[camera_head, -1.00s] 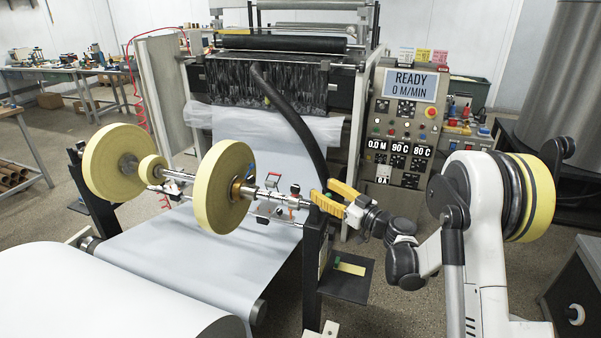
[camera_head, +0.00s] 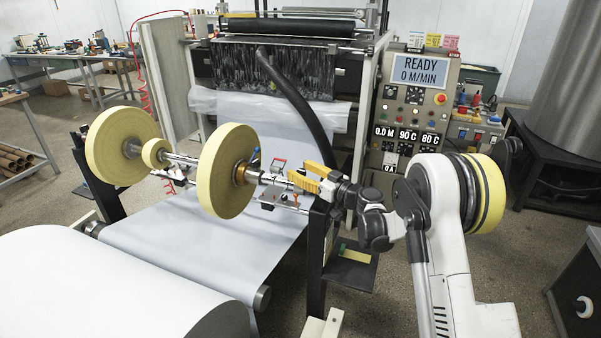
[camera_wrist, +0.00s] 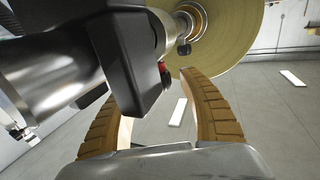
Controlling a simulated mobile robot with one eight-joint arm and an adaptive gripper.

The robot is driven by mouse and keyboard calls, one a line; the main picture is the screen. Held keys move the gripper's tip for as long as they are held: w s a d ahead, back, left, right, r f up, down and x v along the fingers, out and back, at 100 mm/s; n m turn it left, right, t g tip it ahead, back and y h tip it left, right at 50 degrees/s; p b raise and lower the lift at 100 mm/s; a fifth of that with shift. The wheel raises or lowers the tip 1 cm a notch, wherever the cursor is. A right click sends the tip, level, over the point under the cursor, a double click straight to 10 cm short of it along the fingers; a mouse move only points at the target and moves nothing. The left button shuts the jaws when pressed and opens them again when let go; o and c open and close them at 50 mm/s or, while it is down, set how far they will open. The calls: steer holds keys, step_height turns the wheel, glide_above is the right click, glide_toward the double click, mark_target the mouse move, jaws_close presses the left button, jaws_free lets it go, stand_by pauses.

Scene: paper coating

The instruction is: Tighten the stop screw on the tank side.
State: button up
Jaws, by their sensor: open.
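A silver shaft (camera_head: 187,161) carries a large right-hand yellow roll (camera_head: 228,170). My gripper (camera_head: 301,178), with yellow fingers, is at the shaft's right end, to the right of this roll. In the wrist view my gripper (camera_wrist: 158,82) is open, its ribbed fingers apart. A black block (camera_wrist: 127,58) with a small red part lies before the fingers and hides the left fingertip. A small dark knob (camera_wrist: 184,48) shows on the shaft beside the roll (camera_wrist: 232,38), beyond the fingertips. I cannot tell whether this is the stop screw. Contact with the fingers is unclear.
Left on the shaft are another large roll (camera_head: 118,146) and a small one (camera_head: 155,153). A black post (camera_head: 317,255) stands below my gripper. A white paper web (camera_head: 190,235) runs beneath. The control panel (camera_head: 408,110) reads READY, 0 M/MIN.

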jaws_close()
steer(key=shift+m+t+h, duration=0.3)
steer(key=shift+h, duration=0.1)
steer(key=m+t+h+b, duration=0.1)
steer(key=m+t+h, duration=0.2)
steer(key=h, duration=0.1)
steer(key=shift+a, duration=0.1)
steer(key=m+t+h, duration=0.1)
steer(key=m+h, duration=0.1)
steer(key=h, duration=0.1)
steer(key=m+h+b, duration=0.1)
steer(key=m+h, duration=0.2)
steer(key=h, duration=0.1)
steer(key=shift+t, duration=0.4)
steer(key=m+h, duration=0.2)
steer(key=h, duration=0.1)
steer(key=m+g+h, duration=0.1)
steer(key=m+h, duration=0.1)
steer(key=h, duration=0.2)
steer(key=shift+b, duration=0.3)
steer(key=shift+d+m+g+h, duration=0.1)
steer(key=shift+m+g+h, duration=0.65)
steer(key=shift+m+h, duration=0.5)
steer(key=shift+d+m+g+h, duration=0.1)
steer(key=shift+m+g+h, duration=0.75)
steer(key=shift+h, duration=0.7)
